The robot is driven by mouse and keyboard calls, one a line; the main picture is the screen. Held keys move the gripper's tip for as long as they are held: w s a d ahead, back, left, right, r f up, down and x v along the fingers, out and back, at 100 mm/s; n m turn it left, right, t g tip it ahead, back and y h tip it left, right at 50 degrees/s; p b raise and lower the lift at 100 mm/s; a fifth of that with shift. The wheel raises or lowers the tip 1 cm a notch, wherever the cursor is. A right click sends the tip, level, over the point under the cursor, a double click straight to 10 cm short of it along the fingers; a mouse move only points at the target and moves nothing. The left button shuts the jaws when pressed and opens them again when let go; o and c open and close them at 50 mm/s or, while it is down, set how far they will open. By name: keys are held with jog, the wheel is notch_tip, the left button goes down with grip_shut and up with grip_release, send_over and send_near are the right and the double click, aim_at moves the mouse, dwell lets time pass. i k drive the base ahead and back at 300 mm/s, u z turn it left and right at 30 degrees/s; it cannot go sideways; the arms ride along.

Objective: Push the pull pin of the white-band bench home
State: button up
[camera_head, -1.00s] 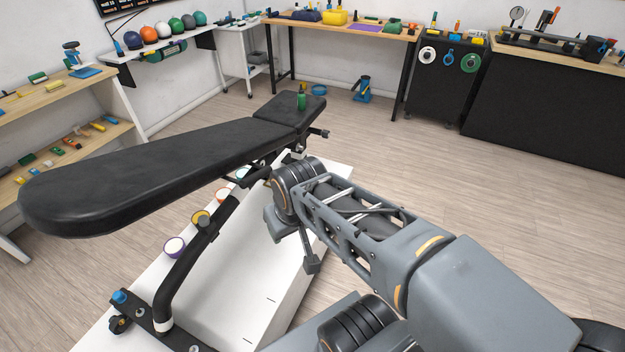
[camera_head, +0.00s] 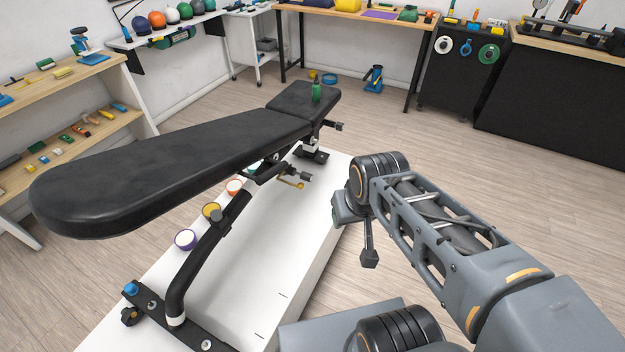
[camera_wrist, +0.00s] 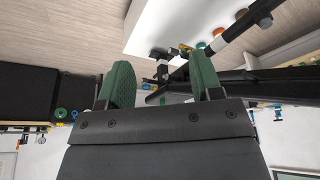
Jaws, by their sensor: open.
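The black padded bench (camera_head: 170,165) stands on a white platform, with a white band (camera_head: 176,321) low on its front leg. Another white band shows near its rear foot. A small gold and dark fitting (camera_head: 294,181) sits under the seat and may be the pull pin; I cannot tell how far in it is. My gripper (camera_wrist: 160,62) has two green fingers spread apart with nothing between them. The bench frame shows upside down beyond the fingers in the wrist view. In the head view my fingers are not clearly visible, and my wrist is right of the bench, apart from it.
The white platform (camera_head: 265,270) carries several coloured round caps along its left side. Shelves are at the left, and a black cabinet (camera_head: 461,85) at the back. Open floor lies right of the platform.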

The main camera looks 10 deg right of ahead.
aim_at(306, 176)
jog(key=k, duration=0.5)
jog(key=z, duration=1.1)
jog(key=i, duration=1.05)
jog(key=u, duration=2.45)
